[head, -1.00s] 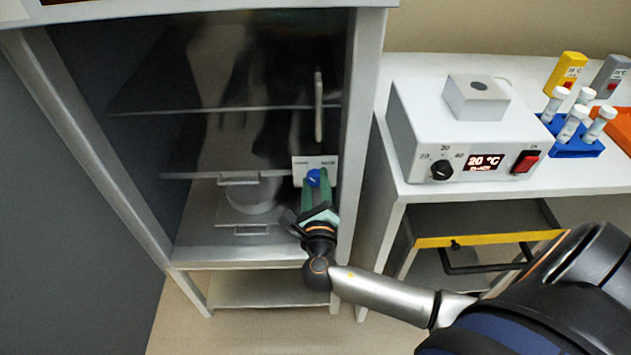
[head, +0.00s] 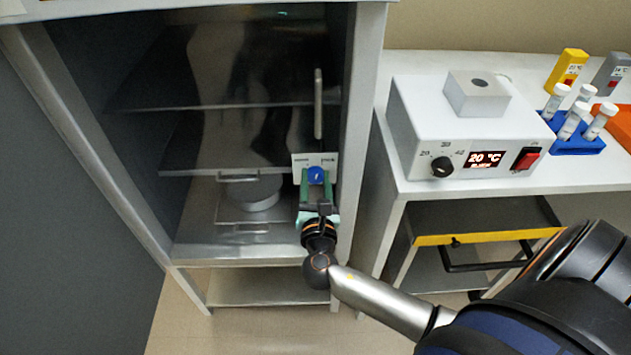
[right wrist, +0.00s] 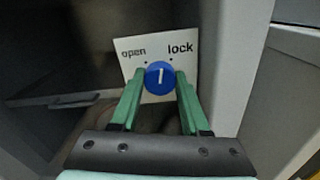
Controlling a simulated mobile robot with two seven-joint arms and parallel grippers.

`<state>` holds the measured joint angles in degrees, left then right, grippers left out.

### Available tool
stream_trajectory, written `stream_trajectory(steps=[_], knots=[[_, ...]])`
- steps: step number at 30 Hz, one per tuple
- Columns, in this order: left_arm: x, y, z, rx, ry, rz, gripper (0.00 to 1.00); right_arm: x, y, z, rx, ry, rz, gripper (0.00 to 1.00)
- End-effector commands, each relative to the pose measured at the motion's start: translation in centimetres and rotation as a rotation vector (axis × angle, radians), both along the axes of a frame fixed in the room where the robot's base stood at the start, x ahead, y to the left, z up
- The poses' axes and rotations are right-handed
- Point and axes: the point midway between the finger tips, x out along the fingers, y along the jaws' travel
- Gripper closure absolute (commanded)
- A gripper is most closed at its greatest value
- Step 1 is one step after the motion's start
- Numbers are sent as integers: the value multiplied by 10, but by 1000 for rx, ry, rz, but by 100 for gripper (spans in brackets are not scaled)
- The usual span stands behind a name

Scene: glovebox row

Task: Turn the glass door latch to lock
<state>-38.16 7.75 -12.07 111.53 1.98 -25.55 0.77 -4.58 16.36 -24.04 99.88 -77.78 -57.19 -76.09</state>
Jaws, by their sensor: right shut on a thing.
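The glass door latch is a round blue knob (head: 316,175) on a white plate (head: 299,161) at the lower right of the cabinet's glass door. In the right wrist view the knob (right wrist: 160,75) has a white pointer line standing nearly upright in the picture, between two dots. The plate (right wrist: 187,67) reads "open" at left and "lock" at right. My right gripper (head: 316,182) has its green fingers on both sides of the knob and is shut on it; the fingers (right wrist: 160,82) also show in the wrist view. My left gripper is not in view.
A vertical door handle (head: 318,105) stands above the plate. The cabinet's right post (head: 361,130) is close beside my gripper. To the right, a white bench (head: 420,197) holds a heater box (head: 415,115) and a blue tube rack (head: 570,148).

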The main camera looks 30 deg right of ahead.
Motion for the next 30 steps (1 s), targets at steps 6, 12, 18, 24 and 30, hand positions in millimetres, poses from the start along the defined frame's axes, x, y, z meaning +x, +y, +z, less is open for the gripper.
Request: stream_trajectory(steps=[6,12,18,24,30], knots=[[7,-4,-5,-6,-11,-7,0,0,0,-2,175,-108,-1,100],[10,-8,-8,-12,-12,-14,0,0,0,-2,312,-192,-1,100],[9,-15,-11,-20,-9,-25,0,0,0,-1,411,-253,0,100],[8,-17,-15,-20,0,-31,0,0,-1,0,471,-290,-2,100],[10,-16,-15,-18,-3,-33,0,0,-1,0,496,-305,-1,100]])
